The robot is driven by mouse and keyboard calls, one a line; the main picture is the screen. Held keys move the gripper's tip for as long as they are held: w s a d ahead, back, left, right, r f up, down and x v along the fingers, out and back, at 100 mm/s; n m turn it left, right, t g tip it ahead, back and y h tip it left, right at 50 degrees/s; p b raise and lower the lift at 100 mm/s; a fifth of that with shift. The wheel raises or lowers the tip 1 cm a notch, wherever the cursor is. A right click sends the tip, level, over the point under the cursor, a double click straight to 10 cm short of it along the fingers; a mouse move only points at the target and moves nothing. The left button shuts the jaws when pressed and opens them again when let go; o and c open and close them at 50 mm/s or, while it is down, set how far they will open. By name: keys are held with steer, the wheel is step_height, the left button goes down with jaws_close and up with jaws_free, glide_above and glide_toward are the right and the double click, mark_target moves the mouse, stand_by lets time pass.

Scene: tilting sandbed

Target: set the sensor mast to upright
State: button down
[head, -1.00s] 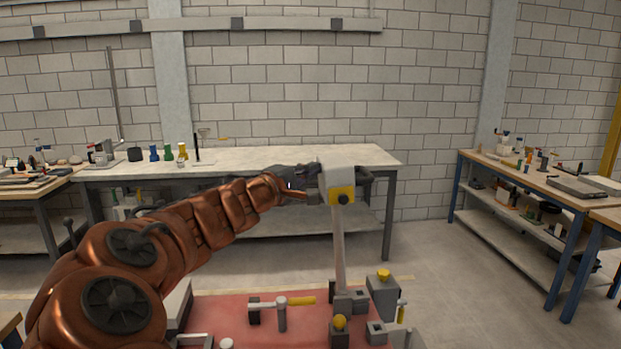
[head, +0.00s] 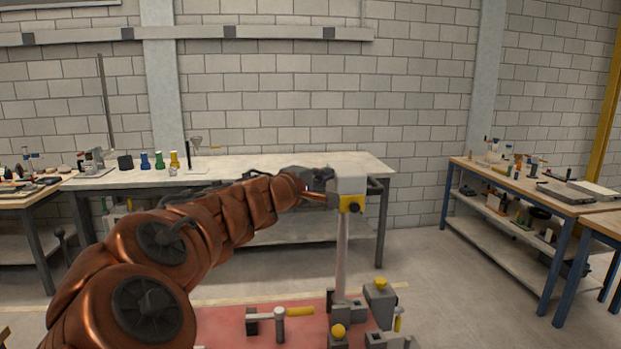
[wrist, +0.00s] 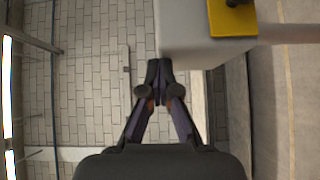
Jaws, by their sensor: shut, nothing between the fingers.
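The sensor mast (head: 342,250) is a pale pole rising from a grey base on the red bed, and it looks close to vertical in the head view. Its white box head (head: 348,178) carries a yellow plate with a dark knob (head: 354,204). My gripper (head: 318,180) is at the left side of the box head. In the wrist view my gripper (wrist: 158,75) is shut and empty, its fingertips beside the edge of the white box (wrist: 190,35). I cannot tell whether they touch it. The pole (wrist: 285,33) runs off to the right there.
The red bed (head: 225,325) holds a yellow-handled lever (head: 298,311), a yellow ball knob (head: 338,331) and a grey block with a yellow cap (head: 380,284) near the mast's foot. A workbench (head: 240,170) stands behind, with shelved benches (head: 540,195) at right.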

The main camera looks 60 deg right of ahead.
steer(key=w+a+b, duration=0.3)
steer(key=a, duration=0.9)
steer(key=shift+a, duration=0.4)
steer(key=shift+w, duration=0.1)
